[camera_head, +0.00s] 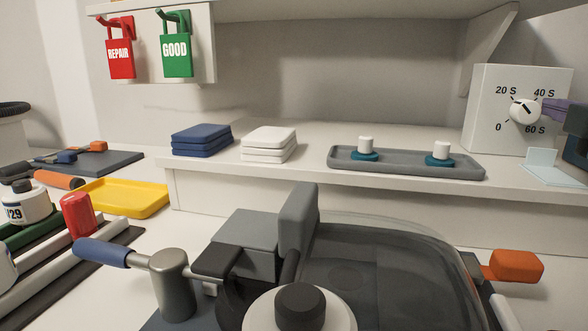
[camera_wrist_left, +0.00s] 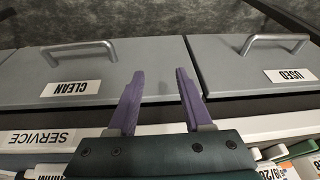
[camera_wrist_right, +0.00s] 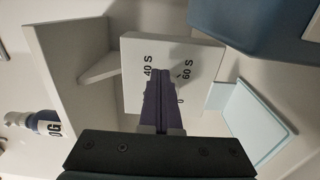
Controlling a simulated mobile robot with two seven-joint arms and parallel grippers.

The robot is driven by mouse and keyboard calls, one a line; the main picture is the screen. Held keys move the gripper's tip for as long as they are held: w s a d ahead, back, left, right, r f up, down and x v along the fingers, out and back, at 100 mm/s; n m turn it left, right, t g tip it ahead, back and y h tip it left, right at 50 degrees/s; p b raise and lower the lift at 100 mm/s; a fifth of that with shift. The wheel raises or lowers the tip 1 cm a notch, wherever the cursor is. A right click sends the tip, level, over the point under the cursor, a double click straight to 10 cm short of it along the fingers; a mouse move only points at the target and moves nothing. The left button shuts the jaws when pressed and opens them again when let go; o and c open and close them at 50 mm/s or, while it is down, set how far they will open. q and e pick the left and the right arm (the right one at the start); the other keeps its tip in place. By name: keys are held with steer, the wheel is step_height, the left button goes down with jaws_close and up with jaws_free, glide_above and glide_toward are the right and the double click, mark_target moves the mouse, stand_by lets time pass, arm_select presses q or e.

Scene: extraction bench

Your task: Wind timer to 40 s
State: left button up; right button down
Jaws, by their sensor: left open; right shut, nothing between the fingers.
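The timer (camera_head: 489,130) is a white box on the shelf at the right, marked 0, 20 S, 40 S and 60 S. Its round white knob (camera_head: 525,112) bears a short dark line slanting from upper left to lower right. My right gripper (camera_head: 546,106) is shut and empty, its purple fingertips at the knob's right side; I cannot tell whether they touch it. In the right wrist view the shut fingers (camera_wrist_right: 160,85) stand before the timer's face (camera_wrist_right: 144,50) and hide most of the knob. My left gripper (camera_wrist_left: 159,76) is open and empty, seen only in the left wrist view.
Grey drawers labelled CLEAN (camera_wrist_left: 110,75) and USED (camera_wrist_left: 240,75) lie before my left gripper. A clear-lidded machine (camera_head: 390,270) fills the front.

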steer(key=shift+a+f, duration=0.1)
steer(key=shift+a, duration=0.05)
steer(key=shift+f, duration=0.7)
steer(key=shift+f+b, duration=0.1)
steer(key=shift+b, duration=0.2)
steer(key=shift+f, duration=0.25)
